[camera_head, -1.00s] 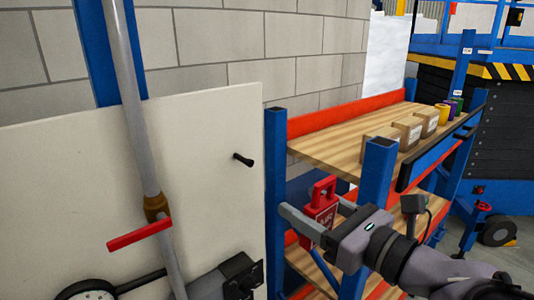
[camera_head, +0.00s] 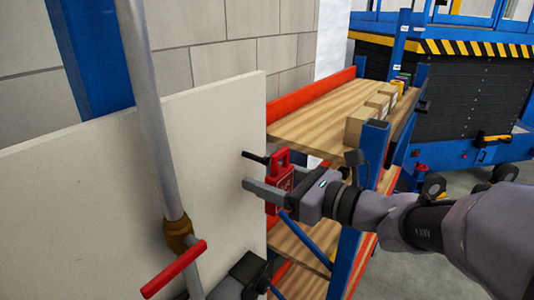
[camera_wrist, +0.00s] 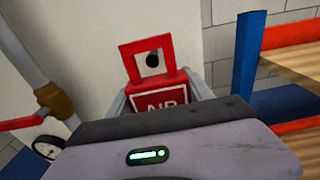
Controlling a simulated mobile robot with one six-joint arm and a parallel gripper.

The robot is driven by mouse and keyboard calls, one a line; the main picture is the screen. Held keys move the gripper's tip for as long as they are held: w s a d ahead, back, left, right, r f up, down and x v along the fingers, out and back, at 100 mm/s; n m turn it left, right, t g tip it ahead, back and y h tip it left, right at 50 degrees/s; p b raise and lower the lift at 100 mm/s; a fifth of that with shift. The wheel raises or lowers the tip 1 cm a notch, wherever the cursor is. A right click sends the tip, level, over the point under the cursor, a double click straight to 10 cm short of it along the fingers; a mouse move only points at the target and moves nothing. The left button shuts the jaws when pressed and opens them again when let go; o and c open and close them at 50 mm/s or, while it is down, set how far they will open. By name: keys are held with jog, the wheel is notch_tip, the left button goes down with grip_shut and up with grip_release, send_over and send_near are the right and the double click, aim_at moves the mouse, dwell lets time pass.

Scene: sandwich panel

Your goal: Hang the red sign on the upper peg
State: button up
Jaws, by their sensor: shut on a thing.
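The red sign (camera_head: 281,158) is upright in front of the white panel (camera_head: 215,135), its square top loop above a lettered face. The sign also shows in the wrist view (camera_wrist: 158,92). My gripper (camera_head: 270,187) is shut on the sign's lower part, one finger on each side. The black upper peg (camera_head: 254,157) sticks out of the panel, its tip close to the loop. In the wrist view the peg's dark end (camera_wrist: 153,59) shows inside the loop opening. I cannot tell whether the tip has entered the loop. No second peg is clearly visible.
A grey pipe (camera_head: 153,110) with a red lever (camera_head: 174,268) stands left of the sign. A blue and orange shelf rack (camera_head: 370,150) with wooden boards and several boxes stands close on the right. A pressure gauge (camera_wrist: 46,148) shows low left in the wrist view.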

aim_at(244, 172)
jog(key=x, duration=0.2)
jog(key=shift+w+a, duration=0.15)
jog(key=shift+a, duration=0.15)
jog(key=shift+w+a+r, duration=0.1)
jog(key=shift+w+a, duration=0.05)
jog(key=shift+f+b, duration=0.25)
jog(key=shift+b, duration=0.1)
jog(key=shift+f, duration=0.15)
